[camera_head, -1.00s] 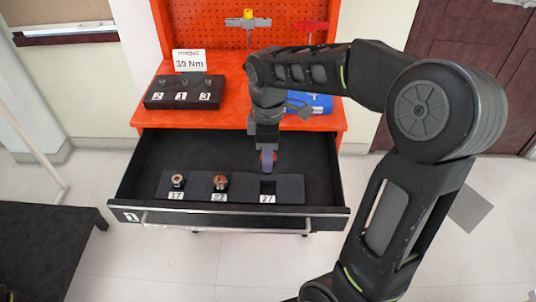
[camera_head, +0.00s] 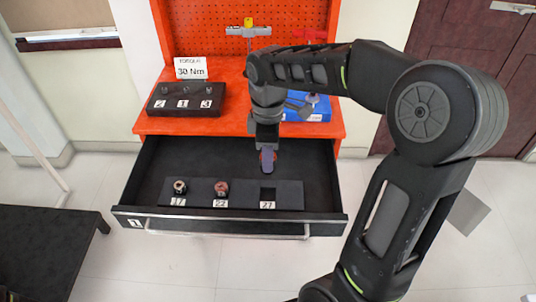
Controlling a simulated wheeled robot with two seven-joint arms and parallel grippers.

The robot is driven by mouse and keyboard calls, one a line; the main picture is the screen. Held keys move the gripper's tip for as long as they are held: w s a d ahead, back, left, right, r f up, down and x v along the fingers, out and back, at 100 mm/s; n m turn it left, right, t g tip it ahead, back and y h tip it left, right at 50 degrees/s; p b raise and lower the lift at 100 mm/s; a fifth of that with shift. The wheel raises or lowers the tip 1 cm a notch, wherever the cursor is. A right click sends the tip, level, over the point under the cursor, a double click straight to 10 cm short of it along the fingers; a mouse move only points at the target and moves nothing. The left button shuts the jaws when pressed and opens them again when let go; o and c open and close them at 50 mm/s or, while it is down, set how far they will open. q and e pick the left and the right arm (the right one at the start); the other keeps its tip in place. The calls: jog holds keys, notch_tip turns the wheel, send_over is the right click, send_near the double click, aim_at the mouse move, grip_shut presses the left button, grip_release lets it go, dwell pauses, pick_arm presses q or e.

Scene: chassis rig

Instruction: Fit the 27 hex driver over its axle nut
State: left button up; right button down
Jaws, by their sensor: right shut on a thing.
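My right gripper (camera_head: 267,163) points down over the open drawer, above and behind the slot labelled 27 (camera_head: 268,194), which looks empty. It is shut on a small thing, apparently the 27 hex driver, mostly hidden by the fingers. The 17 driver (camera_head: 180,187) and the 22 driver (camera_head: 221,188) stand in their slots in the dark strip (camera_head: 241,197), left of the empty slot. My left gripper is not in view.
The open drawer (camera_head: 140,218) juts from the red cabinet (camera_head: 150,126). A dark table (camera_head: 45,240) is at left.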

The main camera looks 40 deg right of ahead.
jog(key=shift+r+p, duration=0.65)
jog(key=shift+r, duration=0.3)
jog(key=w+a+f+m, duration=0.5)
jog(key=w+a+m, duration=0.5)
jog(key=a, duration=0.2)
jog(key=shift+w+a+m, duration=0.15)
jog(key=shift+a+m, duration=0.05)
jog(key=shift+m, duration=0.1)
jog(key=shift+f, duration=0.1)
